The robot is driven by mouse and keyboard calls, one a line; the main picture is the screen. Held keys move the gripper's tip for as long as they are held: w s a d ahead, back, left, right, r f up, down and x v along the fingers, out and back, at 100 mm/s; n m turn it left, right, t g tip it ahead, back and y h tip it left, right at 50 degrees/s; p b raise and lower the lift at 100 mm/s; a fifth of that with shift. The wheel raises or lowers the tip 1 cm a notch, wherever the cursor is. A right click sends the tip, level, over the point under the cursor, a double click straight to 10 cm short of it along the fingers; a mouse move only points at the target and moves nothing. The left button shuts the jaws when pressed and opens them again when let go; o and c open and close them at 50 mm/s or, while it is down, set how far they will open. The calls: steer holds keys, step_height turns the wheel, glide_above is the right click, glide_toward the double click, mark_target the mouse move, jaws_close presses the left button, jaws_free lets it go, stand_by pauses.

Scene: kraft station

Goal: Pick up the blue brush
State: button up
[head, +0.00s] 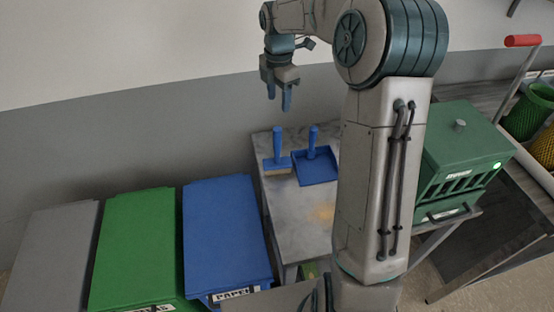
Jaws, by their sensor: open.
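The blue brush (277,150) stands on the grey table (295,222), with its handle upright and its pale bristles down on the tabletop. My gripper (279,103) is open and empty. It points down and appears above the brush handle, with a visible gap between the fingertips and the handle top. I cannot tell the exact depth offset from this one view. A blue dustpan (316,170) with an upright handle sits just right of the brush.
Grey (48,255), green (138,245) and blue (226,232) lidded bins stand left of the table. A green box (462,150) is at the right, behind my arm. A grey wall rises behind the table. The table's front part is mostly clear.

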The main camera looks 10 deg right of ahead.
mark_target(277, 127)
step_height(277, 127, down, 8)
steer(key=shift+r+p, duration=0.1)
steer(key=shift+p, duration=0.25)
steer(key=f, duration=0.1)
steer(key=f+p, duration=0.1)
steer(key=f, duration=0.1)
steer(key=s+f, duration=0.1)
steer(key=f, duration=0.1)
steer(key=shift+a, duration=0.35)
steer(key=shift+f, duration=0.25)
steer(key=c, duration=1.1)
